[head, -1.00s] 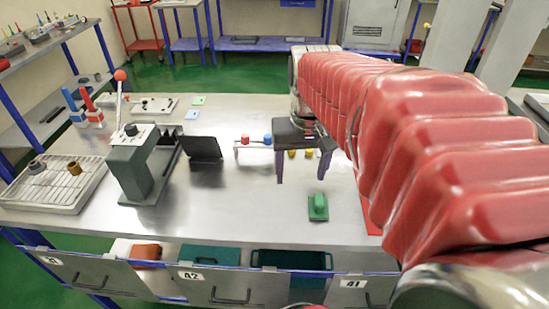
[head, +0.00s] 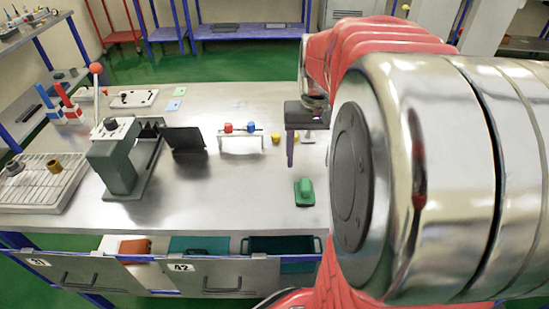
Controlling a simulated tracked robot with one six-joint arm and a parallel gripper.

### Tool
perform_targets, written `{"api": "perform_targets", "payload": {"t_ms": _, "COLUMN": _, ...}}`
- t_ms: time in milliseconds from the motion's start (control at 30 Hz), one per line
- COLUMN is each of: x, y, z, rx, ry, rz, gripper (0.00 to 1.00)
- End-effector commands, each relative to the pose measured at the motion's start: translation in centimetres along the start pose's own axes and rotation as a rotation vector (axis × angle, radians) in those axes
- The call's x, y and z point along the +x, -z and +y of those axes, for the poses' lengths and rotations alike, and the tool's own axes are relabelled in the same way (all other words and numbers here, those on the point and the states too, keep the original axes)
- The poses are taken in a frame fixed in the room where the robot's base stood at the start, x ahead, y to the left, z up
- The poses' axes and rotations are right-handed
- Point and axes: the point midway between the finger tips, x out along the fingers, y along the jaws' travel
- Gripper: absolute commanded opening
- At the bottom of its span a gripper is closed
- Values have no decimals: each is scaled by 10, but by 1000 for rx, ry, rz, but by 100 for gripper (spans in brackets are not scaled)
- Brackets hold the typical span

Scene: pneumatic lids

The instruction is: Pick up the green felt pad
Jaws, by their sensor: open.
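A thin, flat, pale green square, which looks like the green felt pad (head: 180,91), lies on the bench towards the back left. A pale blue square (head: 173,105) lies just in front of it. My gripper (head: 308,160) is above the bench to the right of centre, well to the right of the pads and nearer to me. It is open and empty, with one purple finger pointing down in view. The other finger is hidden behind my arm.
A green block with a raised grip (head: 304,192) sits just in front of my gripper.

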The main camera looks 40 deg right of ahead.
Motion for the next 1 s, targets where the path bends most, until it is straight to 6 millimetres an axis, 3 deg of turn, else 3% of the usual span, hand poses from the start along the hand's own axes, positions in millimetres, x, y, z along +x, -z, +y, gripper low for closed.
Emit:
{"api": "perform_targets", "payload": {"t_ms": 400, "x": 59, "y": 0, "z": 0, "rx": -1, "ry": 0, "rz": -1, "gripper": 65}}
{"api": "perform_targets", "payload": {"t_ms": 833, "x": 65, "y": 0, "z": 0, "rx": -1, "ry": 0, "rz": 0, "gripper": 65}}
{"api": "perform_targets", "payload": {"t_ms": 1000, "x": 79, "y": 1, "z": -1, "rx": -1, "ry": 0, "rz": -3, "gripper": 65}}
